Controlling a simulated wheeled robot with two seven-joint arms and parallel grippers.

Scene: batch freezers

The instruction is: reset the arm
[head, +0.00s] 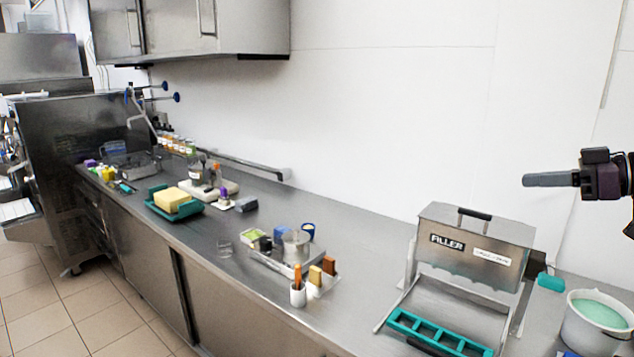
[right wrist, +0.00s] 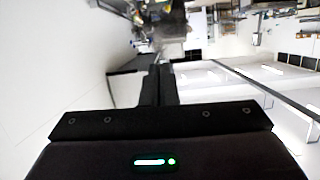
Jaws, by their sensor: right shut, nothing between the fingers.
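My right gripper (head: 535,180) shows at the right edge of the head view, held up in front of the white wall and above the counter. Its fingers point left and are closed together with nothing between them. In the right wrist view the two dark fingers (right wrist: 158,88) lie side by side, touching, with the room blurred beyond them. My left gripper is in neither view.
Below my right gripper stand a steel filler box (head: 500,240), a teal tray (head: 437,333) and a white bucket (head: 597,318) on the steel counter (head: 375,250). Further left are a yellow block (head: 172,199) on a teal tray and several small containers. The air around the gripper is clear.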

